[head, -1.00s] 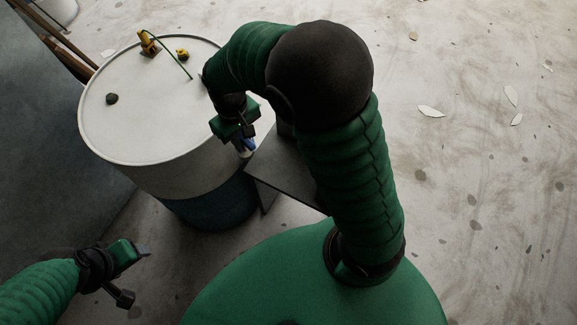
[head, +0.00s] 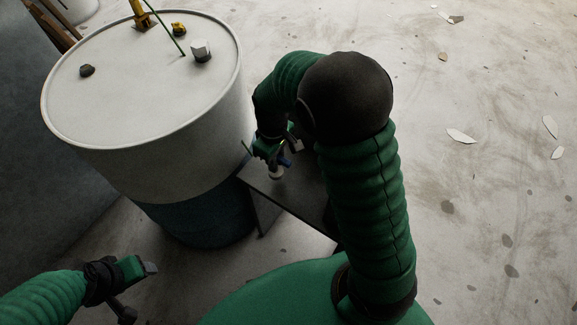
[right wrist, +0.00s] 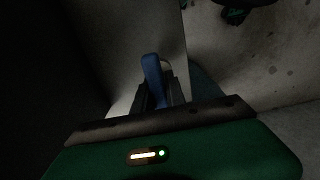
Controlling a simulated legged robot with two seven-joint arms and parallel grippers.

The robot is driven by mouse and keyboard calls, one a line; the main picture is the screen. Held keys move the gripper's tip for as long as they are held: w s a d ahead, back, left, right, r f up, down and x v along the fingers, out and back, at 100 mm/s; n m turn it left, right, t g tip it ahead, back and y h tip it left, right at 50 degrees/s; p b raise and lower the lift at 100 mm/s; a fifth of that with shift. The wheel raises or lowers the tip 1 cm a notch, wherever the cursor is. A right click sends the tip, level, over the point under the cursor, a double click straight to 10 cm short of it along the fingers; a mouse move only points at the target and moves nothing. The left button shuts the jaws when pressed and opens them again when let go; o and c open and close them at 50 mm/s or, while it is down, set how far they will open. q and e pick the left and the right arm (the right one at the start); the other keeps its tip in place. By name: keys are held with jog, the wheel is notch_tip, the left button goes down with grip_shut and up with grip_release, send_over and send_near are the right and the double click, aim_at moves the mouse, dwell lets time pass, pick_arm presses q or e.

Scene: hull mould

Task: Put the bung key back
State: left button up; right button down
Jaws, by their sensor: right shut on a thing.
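The bung key, a small tool with a blue part (head: 285,161), is held in my right gripper (head: 277,153). A pale end shows just below the blue part, over the dark stand (head: 285,193) beside the drum. I cannot tell whether it touches the stand. In the right wrist view the blue part (right wrist: 152,75) stands up between the dark fingers; the rest of the key is hidden. My left gripper (head: 139,291) is open and empty at the lower left, well away from the drum.
The large drum (head: 150,175), pale above and blue below, stands left of the stand. Its lid (head: 140,95) carries a dark bung (head: 87,71), a pale cap (head: 201,50), yellow fittings and a thin green rod. Floor at right is open, with scattered flakes.

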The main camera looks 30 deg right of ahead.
jog(key=shift+d+f, duration=0.1)
jog(key=shift+d, duration=0.45)
jog(key=shift+s+d, duration=0.15)
jog(key=shift+d, duration=0.25)
jog(key=f+b, duration=0.2)
jog(key=f, duration=0.1)
jog(key=shift+s+d, duration=0.1)
jog(key=shift+d, duration=0.1)
jog(key=shift+d+f, duration=0.25)
jog(key=shift+f, duration=0.05)
jog(key=shift+d, duration=0.2)
pick_arm(q)
jog(key=f, duration=0.1)
jog(key=a+f, duration=0.1)
jog(key=shift+f, duration=0.3)
pick_arm(e)
jog(key=shift+a, duration=0.1)
